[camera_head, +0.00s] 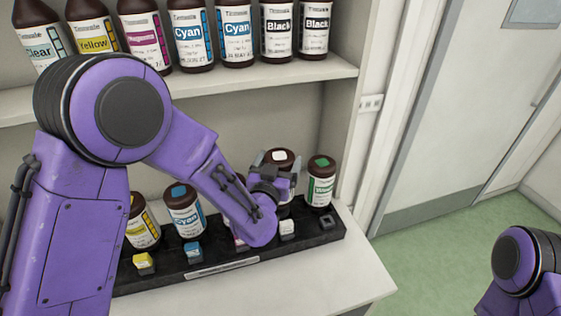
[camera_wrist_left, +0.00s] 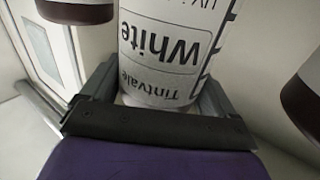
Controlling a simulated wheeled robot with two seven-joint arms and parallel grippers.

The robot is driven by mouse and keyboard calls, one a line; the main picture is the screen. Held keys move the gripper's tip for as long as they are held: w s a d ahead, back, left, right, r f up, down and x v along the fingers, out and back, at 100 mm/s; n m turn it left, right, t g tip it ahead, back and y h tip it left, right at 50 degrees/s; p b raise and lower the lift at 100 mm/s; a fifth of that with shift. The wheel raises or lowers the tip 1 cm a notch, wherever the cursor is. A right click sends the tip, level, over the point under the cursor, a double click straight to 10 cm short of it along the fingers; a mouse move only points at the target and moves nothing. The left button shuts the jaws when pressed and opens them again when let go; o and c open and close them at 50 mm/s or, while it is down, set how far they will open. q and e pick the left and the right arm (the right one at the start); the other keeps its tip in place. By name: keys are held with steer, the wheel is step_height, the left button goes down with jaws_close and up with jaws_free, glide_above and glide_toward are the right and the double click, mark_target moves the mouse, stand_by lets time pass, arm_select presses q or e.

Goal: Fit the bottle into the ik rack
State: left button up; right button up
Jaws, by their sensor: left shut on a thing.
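My left gripper (camera_head: 276,176) is shut on the bottle labelled White (camera_wrist_left: 172,45), a brown bottle with a white cap (camera_head: 279,156). The gripper grips it from the sides, over the black ink rack (camera_head: 334,233) on the counter. The bottle looks upright, between a magenta-labelled bottle and a green-capped bottle (camera_head: 321,180). My gripper and forearm hide much of its body and its base. I cannot tell whether it is fully down in its slot. In the left wrist view, the jaw (camera_wrist_left: 158,118) surrounds the label. My right gripper is out of view.
A yellow-labelled bottle (camera_head: 143,228) and a cyan bottle (camera_head: 184,212) stand in the rack. Coloured blocks line its front. A shelf (camera_head: 200,86) with several bottles hangs above. The counter's front right (camera_head: 352,274) is clear.

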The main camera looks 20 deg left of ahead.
arm_select(q)
steer(key=shift+s+r, duration=0.2)
steer(key=shift+s, duration=0.05)
steer(key=shift+a, duration=0.15)
steer(key=shift+w+a+f, duration=0.1)
steer(key=shift+w+f, duration=0.15)
steer(key=shift+f, duration=0.15)
steer(key=shift+s+r, duration=0.1)
steer(key=shift+r, duration=0.1)
steer(key=shift+s+r, duration=0.1)
steer(key=shift+s, duration=0.1)
steer(key=shift+w+f+b, duration=0.1)
steer(key=shift+f+b, duration=0.7)
steer(key=shift+f, duration=0.3)
